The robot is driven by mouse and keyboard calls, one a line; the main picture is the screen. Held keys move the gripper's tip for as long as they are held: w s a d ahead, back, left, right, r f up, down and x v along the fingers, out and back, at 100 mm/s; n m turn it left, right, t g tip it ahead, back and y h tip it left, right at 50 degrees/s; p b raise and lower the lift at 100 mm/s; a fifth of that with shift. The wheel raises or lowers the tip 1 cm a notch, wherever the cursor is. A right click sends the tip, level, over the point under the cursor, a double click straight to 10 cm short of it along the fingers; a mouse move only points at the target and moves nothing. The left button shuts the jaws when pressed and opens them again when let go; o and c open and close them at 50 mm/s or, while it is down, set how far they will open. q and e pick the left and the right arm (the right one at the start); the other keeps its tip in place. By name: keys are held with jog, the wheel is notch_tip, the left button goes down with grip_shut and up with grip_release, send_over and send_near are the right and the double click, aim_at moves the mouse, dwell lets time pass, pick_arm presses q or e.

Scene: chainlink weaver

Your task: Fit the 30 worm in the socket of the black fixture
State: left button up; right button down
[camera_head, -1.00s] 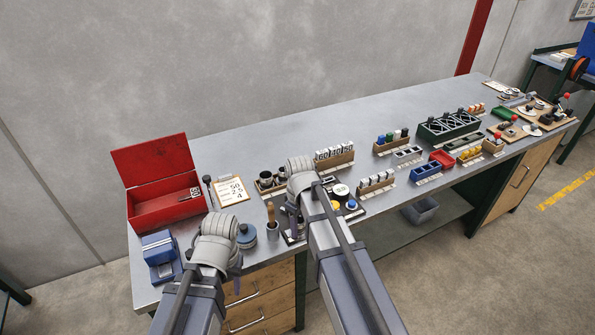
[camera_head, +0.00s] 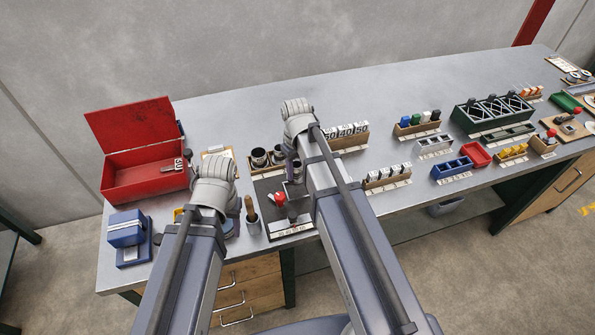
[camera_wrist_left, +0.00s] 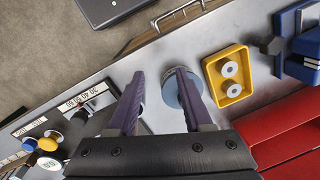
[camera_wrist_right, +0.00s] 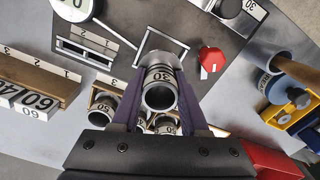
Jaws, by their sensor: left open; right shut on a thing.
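The 30 worm (camera_wrist_right: 158,92) is a grey metal sleeve with a 30 label, between the fingers of my right gripper (camera_wrist_right: 158,100) in the right wrist view. In the head view my right gripper (camera_head: 293,165) is over the rear of a dark plate. That plate, apparently the black fixture (camera_wrist_right: 135,22), carries a red knob (camera_wrist_right: 211,62), a square outline and a round dial. I cannot tell which part is the socket. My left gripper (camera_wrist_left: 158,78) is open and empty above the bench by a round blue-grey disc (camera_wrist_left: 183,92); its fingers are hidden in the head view.
Similar sleeves stand in a wooden rack (camera_head: 262,170) behind the plate. A wooden block with number cards (camera_head: 348,138) is to its right. An open red box (camera_head: 145,180), a blue device (camera_head: 128,238) and a yellow tray (camera_wrist_left: 215,92) are at the left.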

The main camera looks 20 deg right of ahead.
aim_at(297, 190)
jog(key=shift+f+m, duration=0.4)
pick_arm(q)
jog(key=shift+f, duration=0.4)
jog(key=shift+f+b, duration=0.2)
jog(key=shift+b, duration=0.1)
pick_arm(e)
jog(key=shift+f, duration=0.15)
pick_arm(q)
notch_tip(297, 190, down, 5)
jog(key=b, duration=0.5)
jog(key=shift+f, duration=0.2)
pick_arm(e)
notch_tip(297, 190, down, 5)
jog(key=shift+f, duration=0.2)
jog(key=shift+c, duration=1.7)
grip_release()
pick_arm(q)
jog(key=shift+r, duration=0.2)
pick_arm(e)
jog(key=shift+r, duration=0.15)
